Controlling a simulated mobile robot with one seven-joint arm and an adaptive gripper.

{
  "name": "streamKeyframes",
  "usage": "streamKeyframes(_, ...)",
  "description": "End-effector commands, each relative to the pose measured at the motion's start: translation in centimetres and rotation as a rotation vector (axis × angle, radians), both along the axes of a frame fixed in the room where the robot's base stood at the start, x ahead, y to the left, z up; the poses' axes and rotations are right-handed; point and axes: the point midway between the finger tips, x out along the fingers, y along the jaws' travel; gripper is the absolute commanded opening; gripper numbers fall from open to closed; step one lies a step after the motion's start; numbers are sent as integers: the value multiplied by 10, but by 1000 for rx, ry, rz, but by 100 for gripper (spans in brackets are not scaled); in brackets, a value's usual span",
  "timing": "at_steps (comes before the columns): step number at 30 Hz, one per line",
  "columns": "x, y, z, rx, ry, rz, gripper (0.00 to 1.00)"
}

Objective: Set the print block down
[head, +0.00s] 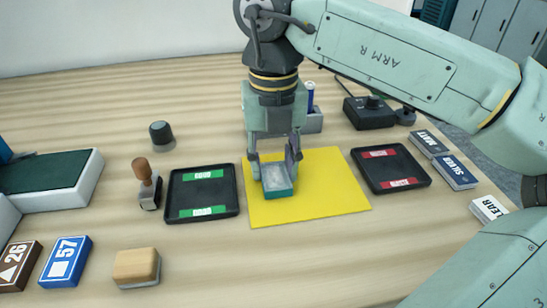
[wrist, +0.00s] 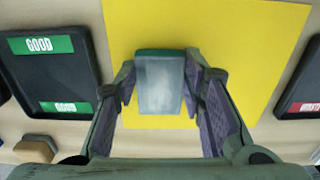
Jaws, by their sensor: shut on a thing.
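The block in my gripper (head: 276,162), which I take to be the print block (head: 277,184), is a small box with a pale grey face and teal sides. My gripper points down and is shut on it, one finger on each side.
A black tray with green GOOD labels (head: 203,192) lies left of the mat, one with red labels (head: 391,168) right. The mat's front is clear.

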Motion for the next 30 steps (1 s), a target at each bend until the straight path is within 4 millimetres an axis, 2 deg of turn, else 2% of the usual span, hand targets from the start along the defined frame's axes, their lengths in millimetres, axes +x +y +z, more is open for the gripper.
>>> streamKeyframes(8,0,0,-4,0,-1,-1,11)
streamKeyframes(9,0,0,-4,0,-1,-1,37)
streamKeyframes(18,0,0,-3,0,-1,-1,57)
streamKeyframes(26,0,0,-3,0,-1,-1,57)
streamKeyframes(30,0,0,5,0,-2,-2,57)
